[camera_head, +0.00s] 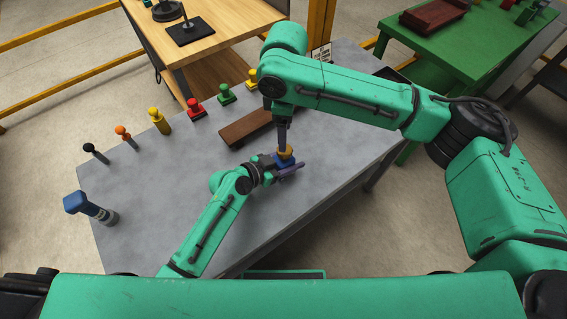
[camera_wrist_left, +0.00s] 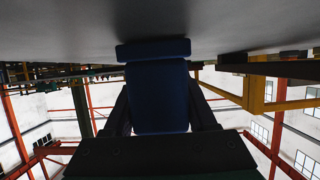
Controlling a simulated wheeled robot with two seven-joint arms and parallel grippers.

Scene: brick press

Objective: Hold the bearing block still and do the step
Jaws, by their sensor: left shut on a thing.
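The bearing block is most likely the blue block (camera_head: 286,163) on the grey table. It also fills the middle of the left wrist view (camera_wrist_left: 158,98). My left gripper (camera_head: 277,165) comes in low from the left and is shut on it, with a dark finger on either side in the wrist view. An orange-yellow piece (camera_head: 285,151) sits above the blue block in the head view. My right gripper (camera_head: 284,143) points down from above onto that piece; whether its fingers are closed is too small to tell. A purplish bar (camera_head: 293,170) shows beside the block.
The grey table (camera_head: 150,220) has several coloured knobbed pieces along its far edge, including a red one (camera_head: 194,109). A brown tray (camera_head: 236,132) lies behind my grippers. The table's left half is mostly clear.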

